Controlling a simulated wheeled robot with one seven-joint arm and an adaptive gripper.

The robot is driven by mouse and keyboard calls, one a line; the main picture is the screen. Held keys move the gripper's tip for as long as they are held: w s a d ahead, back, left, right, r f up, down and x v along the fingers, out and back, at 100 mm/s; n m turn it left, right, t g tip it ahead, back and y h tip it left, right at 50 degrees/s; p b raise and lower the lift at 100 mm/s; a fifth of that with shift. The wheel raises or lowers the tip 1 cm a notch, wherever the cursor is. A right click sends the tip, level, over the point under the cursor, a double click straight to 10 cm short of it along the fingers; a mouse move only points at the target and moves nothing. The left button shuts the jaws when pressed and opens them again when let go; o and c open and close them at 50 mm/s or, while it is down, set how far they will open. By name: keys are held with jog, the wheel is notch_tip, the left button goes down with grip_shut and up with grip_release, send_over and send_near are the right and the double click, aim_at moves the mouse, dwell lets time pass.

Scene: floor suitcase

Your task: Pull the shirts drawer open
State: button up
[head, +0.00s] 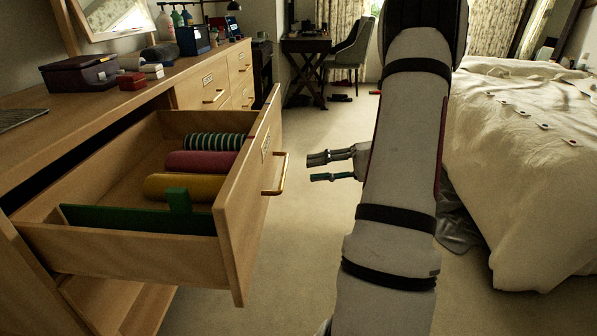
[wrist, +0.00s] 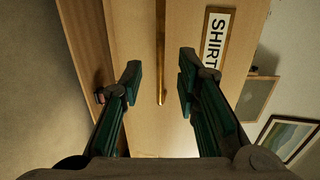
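The shirts drawer (head: 240,210) is pulled well out of the wooden dresser at the left of the head view. Its brass handle (head: 281,176) is on the front panel. In the wrist view the front carries a label reading "SHIRT" (wrist: 216,38), cut off at the edge, and the handle (wrist: 161,60) runs between my fingers. My gripper (head: 332,168) is open, to the right of the handle in the head view, with a visible gap between them. It also shows open in the wrist view (wrist: 160,85), with no finger touching the handle.
Inside the drawer are rolled clothes (head: 200,162) and a green divider (head: 140,218). Boxes and bottles stand on the dresser top (head: 35,97). A bed (head: 530,150) is at the right. Clear carpet (head: 300,240) lies between drawer and bed; a desk (head: 305,46) and chair stand behind.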

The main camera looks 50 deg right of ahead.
jog(key=shift+v, duration=1.45)
jog(key=shift+a, duration=0.1)
